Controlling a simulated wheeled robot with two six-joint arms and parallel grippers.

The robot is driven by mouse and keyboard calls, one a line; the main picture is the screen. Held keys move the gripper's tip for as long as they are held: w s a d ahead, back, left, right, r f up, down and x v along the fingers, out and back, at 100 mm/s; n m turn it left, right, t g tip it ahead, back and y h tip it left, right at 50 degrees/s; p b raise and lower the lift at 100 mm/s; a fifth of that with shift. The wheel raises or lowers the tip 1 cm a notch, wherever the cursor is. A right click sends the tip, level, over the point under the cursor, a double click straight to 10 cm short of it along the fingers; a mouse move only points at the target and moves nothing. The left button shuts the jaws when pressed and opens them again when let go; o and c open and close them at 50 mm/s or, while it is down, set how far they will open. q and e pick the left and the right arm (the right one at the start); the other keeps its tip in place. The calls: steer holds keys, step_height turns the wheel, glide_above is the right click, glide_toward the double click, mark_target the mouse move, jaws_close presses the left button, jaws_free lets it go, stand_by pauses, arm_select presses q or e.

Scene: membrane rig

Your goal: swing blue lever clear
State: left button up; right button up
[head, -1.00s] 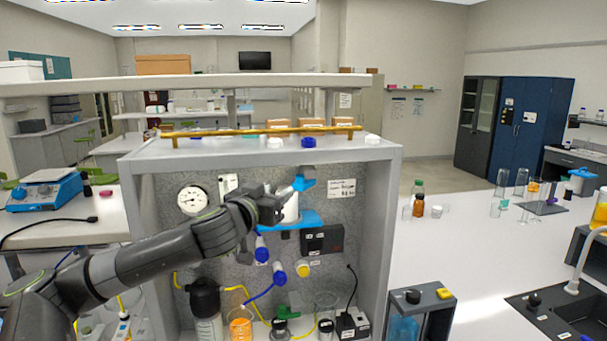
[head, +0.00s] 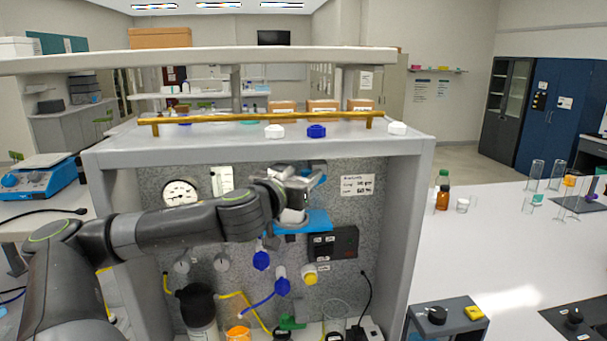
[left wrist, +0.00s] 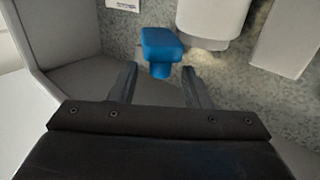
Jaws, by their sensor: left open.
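The blue lever (head: 318,170) is at the upper part of the rig's back panel, partly hidden behind my left gripper in the head view. In the left wrist view the blue lever (left wrist: 160,45) has a broad head and a short stem beside a white cylinder (left wrist: 212,18). My left gripper (left wrist: 160,88) is open and empty, with the lever just beyond its fingertips and roughly between their lines. In the head view my left gripper (head: 300,181) is in front of the white cylinder's top. A blue bracket (head: 312,222) holds the cylinder. My right gripper is not in view.
The rig's grey side wall (head: 402,235) and top shelf (head: 220,143) frame the workspace. A yellow rail (head: 220,119) runs along the top. Bottles stand below.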

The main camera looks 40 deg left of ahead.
arm_select(q)
steer(key=shift+s+d, duration=0.1)
steer(key=shift+s, duration=0.05)
steer(key=shift+c, duration=1)
jaws_close()
